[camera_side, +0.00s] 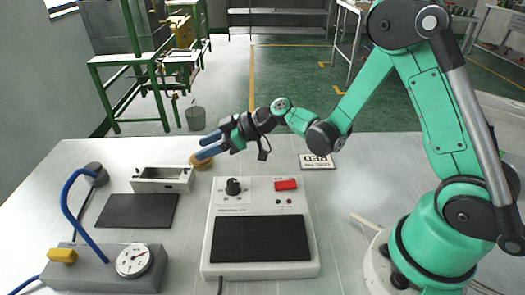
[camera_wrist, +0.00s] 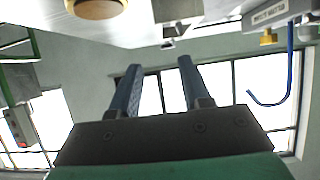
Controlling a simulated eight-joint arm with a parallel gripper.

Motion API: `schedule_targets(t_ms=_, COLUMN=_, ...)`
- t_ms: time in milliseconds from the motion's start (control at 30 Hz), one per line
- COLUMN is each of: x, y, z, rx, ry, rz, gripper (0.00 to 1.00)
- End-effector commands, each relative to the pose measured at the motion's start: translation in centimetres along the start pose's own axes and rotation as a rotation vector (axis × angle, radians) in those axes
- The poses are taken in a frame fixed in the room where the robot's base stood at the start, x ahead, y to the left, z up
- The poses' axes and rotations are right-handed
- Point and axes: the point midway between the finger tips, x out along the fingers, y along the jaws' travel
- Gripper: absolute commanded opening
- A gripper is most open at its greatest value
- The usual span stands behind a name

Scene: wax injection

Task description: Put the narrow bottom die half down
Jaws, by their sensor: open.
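A pale metal rectangular piece (camera_side: 162,180) with a long recess in its top lies on the white table behind a dark mat (camera_side: 138,212). It is the only thing here that looks like the narrow bottom die half, but I cannot be sure. What seems to be the same piece shows at the top of the wrist view (camera_wrist: 178,10), partly cut off. My gripper (camera_side: 203,146) is in the air, up and to the right of the piece. Its two blue fingers are apart with nothing between them, as the wrist view (camera_wrist: 157,72) shows.
A round tan disc (camera_side: 203,161) lies just below my fingers. A white machine with a black plate (camera_side: 261,238) stands at front centre. A gauge unit (camera_side: 132,262) with a blue hose stands front left.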

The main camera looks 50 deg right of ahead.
Motion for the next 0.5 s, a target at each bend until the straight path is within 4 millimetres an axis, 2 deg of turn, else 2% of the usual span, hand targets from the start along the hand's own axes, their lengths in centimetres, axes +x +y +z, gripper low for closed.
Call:
schedule_targets(t_ms=267, x=-2.2, y=-0.4, z=-0.8, rx=0.045, ry=-0.056, rz=0.015, gripper=0.42)
schedule_targets(t_ms=367, x=-3.7, y=-1.0, z=-1.6, rx=0.113, ry=-0.139, rz=0.051, gripper=0.42)
schedule_targets(t_ms=500, x=-6.7, y=-2.4, z=-2.3, rx=0.231, ry=-0.27, rz=0.146, gripper=0.42)
